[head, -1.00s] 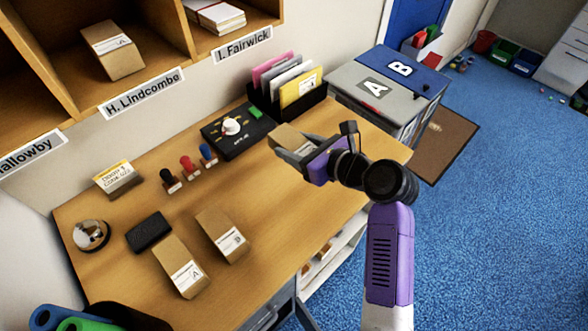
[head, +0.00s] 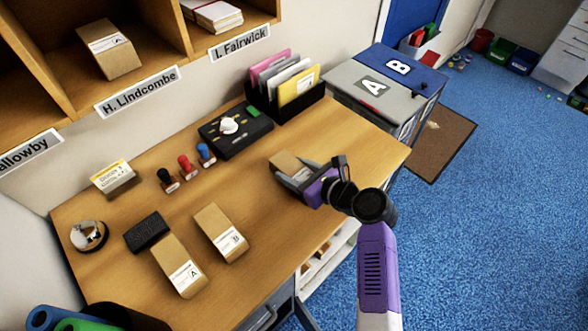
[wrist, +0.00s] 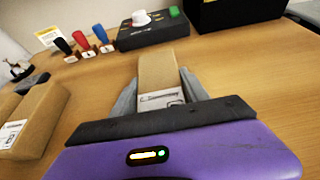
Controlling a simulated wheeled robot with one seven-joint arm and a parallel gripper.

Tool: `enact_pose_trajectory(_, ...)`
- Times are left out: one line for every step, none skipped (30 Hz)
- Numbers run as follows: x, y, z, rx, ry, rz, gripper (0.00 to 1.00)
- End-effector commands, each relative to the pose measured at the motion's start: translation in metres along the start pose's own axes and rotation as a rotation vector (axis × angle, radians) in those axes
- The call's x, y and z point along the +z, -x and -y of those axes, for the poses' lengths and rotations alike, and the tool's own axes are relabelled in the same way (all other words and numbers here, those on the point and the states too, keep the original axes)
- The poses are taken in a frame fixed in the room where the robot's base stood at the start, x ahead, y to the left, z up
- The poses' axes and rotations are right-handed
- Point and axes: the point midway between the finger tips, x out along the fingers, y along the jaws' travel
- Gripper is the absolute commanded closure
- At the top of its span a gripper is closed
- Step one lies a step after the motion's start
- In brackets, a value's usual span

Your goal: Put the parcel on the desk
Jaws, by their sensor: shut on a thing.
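A brown cardboard parcel (head: 288,164) with a white label is between the fingers of my gripper (head: 297,176). My gripper is shut on it, at or just above the right part of the wooden desk (head: 345,150); I cannot tell whether the parcel touches the wood. In the wrist view the held parcel (wrist: 163,78) points away from me, with its label near the palm. Two more brown parcels lie on the desk, one marked A (head: 178,266) and one marked B (head: 221,232).
A black device with a white knob (head: 235,130), stamps (head: 187,166), a file holder (head: 287,101), a card stand (head: 115,178), a black block (head: 147,231) and a tape roll (head: 89,236) stand on the desk. Bins A and B (head: 373,88) stand beyond it. The desk's right part is clear.

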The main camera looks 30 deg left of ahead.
Motion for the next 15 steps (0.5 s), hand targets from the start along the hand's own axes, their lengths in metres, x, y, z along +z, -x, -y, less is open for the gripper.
enact_pose_trajectory(0.0005, -0.0001, 0.0003, 0.000, 0.000, 0.001, 0.98)
enact_pose_trajectory(-0.0002, -0.0004, 0.0003, 0.000, 0.000, 0.001, 0.98)
enact_pose_trajectory(-0.0015, -0.0009, 0.0003, 0.000, 0.000, 0.001, 0.98)
enact_pose_trajectory(-0.0025, -0.0011, 0.0001, 0.000, 0.000, 0.000, 0.45)
enact_pose_trajectory(-0.0020, -0.0009, 0.0001, 0.000, 0.000, 0.000, 0.40)
enact_pose_trajectory(-0.0019, -0.0008, 0.0001, 0.000, 0.000, 0.000, 0.32)
enact_pose_trajectory(-0.0019, -0.0008, 0.0001, 0.000, 0.000, 0.000, 0.26)
enact_pose_trajectory(-0.0019, -0.0008, 0.0001, 0.000, 0.000, 0.000, 0.26)
enact_pose_trajectory(-0.0018, -0.0008, 0.0001, 0.000, 0.000, 0.000, 0.26)
enact_pose_trajectory(-0.0018, -0.0008, 0.0001, 0.000, 0.000, 0.000, 0.26)
enact_pose_trajectory(-0.0018, -0.0008, 0.0001, 0.000, 0.000, 0.000, 0.26)
enact_pose_trajectory(-0.0018, -0.0008, 0.0001, 0.000, 0.000, 0.000, 0.26)
enact_pose_trajectory(-0.0017, -0.0007, 0.0001, 0.000, 0.000, 0.000, 0.26)
enact_pose_trajectory(-0.0017, -0.0007, 0.0001, 0.000, 0.000, 0.000, 0.26)
enact_pose_trajectory(-0.0016, -0.0007, 0.0001, 0.000, 0.000, 0.000, 0.26)
